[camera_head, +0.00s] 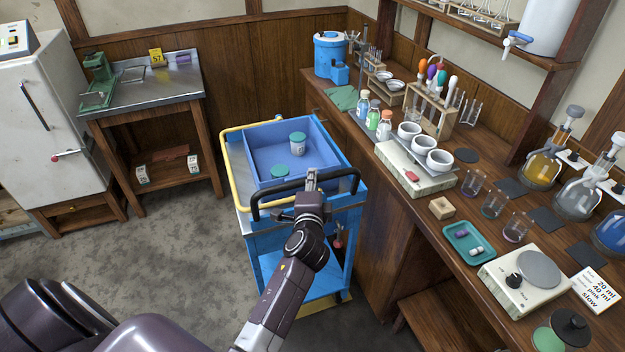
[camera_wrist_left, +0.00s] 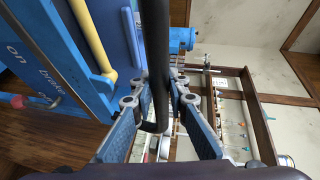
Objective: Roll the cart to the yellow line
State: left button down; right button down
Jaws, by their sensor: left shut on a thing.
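The blue cart (camera_head: 262,258) stands on the floor left of the long bench. It has a black push handle (camera_head: 270,205) at its near end, which also shows in the left wrist view (camera_wrist_left: 155,45). My left gripper (camera_head: 312,178) is shut on this handle; its fingers (camera_wrist_left: 160,102) lie either side of the bar. A blue panel marked "on brake off" (camera_wrist_left: 45,70) with a red knob (camera_wrist_left: 19,101) shows in the left wrist view. A yellow strip (camera_head: 328,305) shows on the floor by the cart's near end, partly hidden. My right gripper is not in view.
A blue tray (camera_head: 262,146) on the cart holds a lidded jar (camera_head: 297,143) and a green lid (camera_head: 281,171). The bench (camera_head: 375,205) is close on the cart's right. A small table (camera_head: 160,107) and white fridge (camera_head: 50,120) stand left. Floor left of the cart is clear.

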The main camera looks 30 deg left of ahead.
pick_arm(q)
jog(key=c, duration=1.8)
grip_release()
jog(key=shift+f, duration=0.1)
jog(key=shift+c, duration=0.2)
jog(key=v, duration=0.7)
jog(key=shift+s, duration=0.2)
jog(key=shift+d, duration=0.1)
